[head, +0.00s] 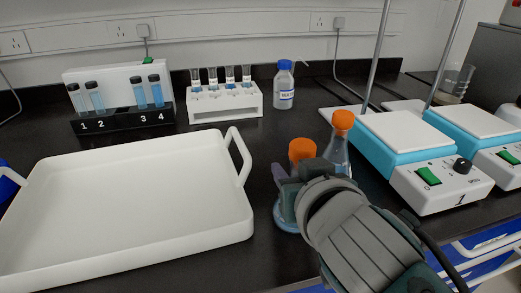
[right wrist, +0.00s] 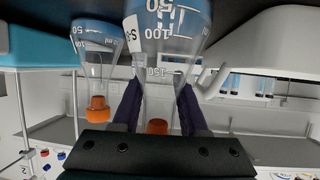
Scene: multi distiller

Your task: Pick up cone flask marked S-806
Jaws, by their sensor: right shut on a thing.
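Two cone flasks with orange caps stand close together in the head view. The nearer flask (head: 283,215) is partly hidden by my right gripper (head: 294,180), which is shut on it. The other flask (head: 338,157) stands just behind and to the right, apart from the gripper. In the right wrist view, which looks upside down, the held flask (right wrist: 168,40) is between the fingers of the right gripper (right wrist: 158,105). Its white label begins with "S-"; the rest is not legible. The other flask (right wrist: 95,65) is beside it with no readable label. My left gripper is out of view.
A white tray (head: 130,243) fills the left front of the black bench. Stirrer hotplates (head: 440,190) with upright rods stand close on the right.

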